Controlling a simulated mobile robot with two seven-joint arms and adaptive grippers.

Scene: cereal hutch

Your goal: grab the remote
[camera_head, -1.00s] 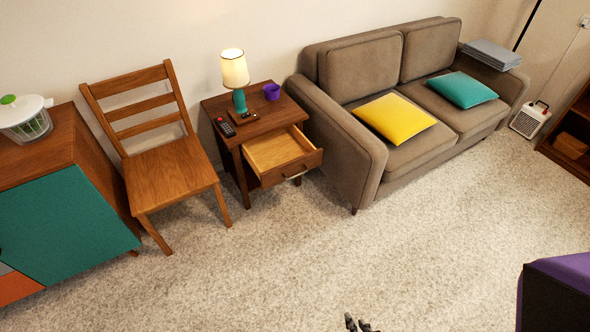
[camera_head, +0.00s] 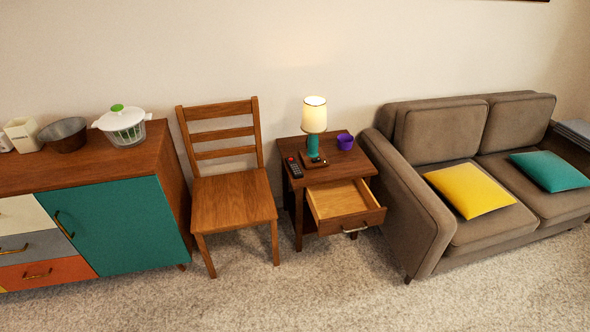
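The remote (camera_head: 293,167) is dark with a red spot at its far end. It lies on the left side of the top of the wooden side table (camera_head: 346,167), left of the lit lamp (camera_head: 314,129). The table's drawer (camera_head: 342,199) is pulled open and looks empty. Neither of my grippers shows in the head view.
A wooden chair (camera_head: 232,199) stands just left of the side table. The sofa (camera_head: 417,210) stands close on its right. A purple cup (camera_head: 345,141) is on the table behind the drawer. A sideboard (camera_head: 123,229) is at the left. Carpet (camera_head: 320,290) in front is clear.

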